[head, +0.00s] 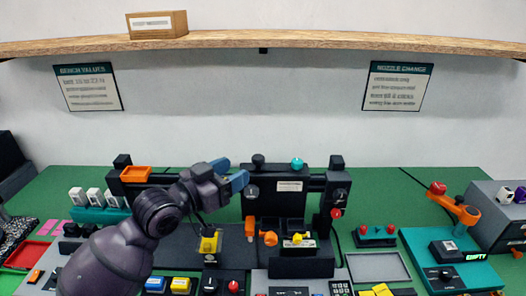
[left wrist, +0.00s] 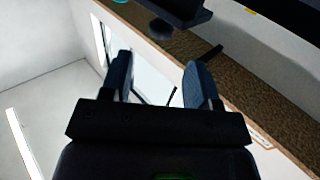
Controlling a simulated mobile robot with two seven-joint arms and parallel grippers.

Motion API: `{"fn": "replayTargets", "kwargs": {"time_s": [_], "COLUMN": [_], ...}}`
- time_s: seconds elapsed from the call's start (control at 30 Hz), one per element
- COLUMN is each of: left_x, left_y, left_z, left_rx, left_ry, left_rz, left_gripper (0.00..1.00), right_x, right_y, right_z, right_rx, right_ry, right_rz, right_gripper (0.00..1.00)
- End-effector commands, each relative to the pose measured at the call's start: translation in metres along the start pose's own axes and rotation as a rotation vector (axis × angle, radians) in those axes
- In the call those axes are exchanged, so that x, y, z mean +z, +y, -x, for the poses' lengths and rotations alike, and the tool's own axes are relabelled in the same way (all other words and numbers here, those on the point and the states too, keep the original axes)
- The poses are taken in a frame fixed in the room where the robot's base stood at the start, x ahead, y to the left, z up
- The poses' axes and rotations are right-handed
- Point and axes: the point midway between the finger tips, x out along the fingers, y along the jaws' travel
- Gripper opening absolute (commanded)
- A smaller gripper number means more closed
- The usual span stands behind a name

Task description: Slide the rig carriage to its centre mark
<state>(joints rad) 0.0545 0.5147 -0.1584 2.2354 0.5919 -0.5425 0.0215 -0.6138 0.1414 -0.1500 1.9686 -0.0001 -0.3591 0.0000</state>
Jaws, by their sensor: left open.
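The rig is a black frame with a horizontal rail and end posts at the back of the bench. What looks like its carriage is a dark block (head: 290,200) with a white label, on the rail right of the rig's middle. A black knob (head: 258,160) and a teal knob (head: 297,162) stand on its top. My left gripper (head: 233,173), with blue fingertips, is open just left of the block, apart from it as far as I can tell. The left wrist view shows its fingers (left wrist: 158,75) spread and empty. I cannot make out a centre mark. My right gripper is not in view.
An orange tray (head: 135,173) sits at the rig's left end. A teal board (head: 450,250) with an orange lever stands at right. Switches and coloured buttons line the bench front. A wooden shelf (head: 330,40) with a small box runs above. Green bench (head: 400,180) is bare at back right.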

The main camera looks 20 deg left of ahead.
Motion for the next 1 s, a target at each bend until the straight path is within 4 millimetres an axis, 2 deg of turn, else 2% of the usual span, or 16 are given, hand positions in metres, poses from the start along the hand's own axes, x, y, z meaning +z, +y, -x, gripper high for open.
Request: {"fn": "replayTargets", "kwargs": {"time_s": [0.4,0.53,0.73,1.0], "left_x": [-0.002,-0.001,-0.001,-0.001], "left_y": [0.001,0.0,0.0,0.0], "left_z": [-0.068,-0.085,-0.098,-0.099], "left_rx": [0.001,0.0,0.0,0.0], "left_ry": [0.001,0.001,0.001,0.001], "left_rz": [0.0,0.0,-0.001,-0.002], "left_gripper": [0.55,0.55,0.55,0.55], "right_x": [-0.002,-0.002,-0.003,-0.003], "right_y": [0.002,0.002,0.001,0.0], "right_z": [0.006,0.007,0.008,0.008], "right_rx": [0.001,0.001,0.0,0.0], "right_ry": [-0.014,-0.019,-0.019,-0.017], "right_rz": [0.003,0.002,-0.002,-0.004], "right_gripper": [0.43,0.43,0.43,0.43]}}
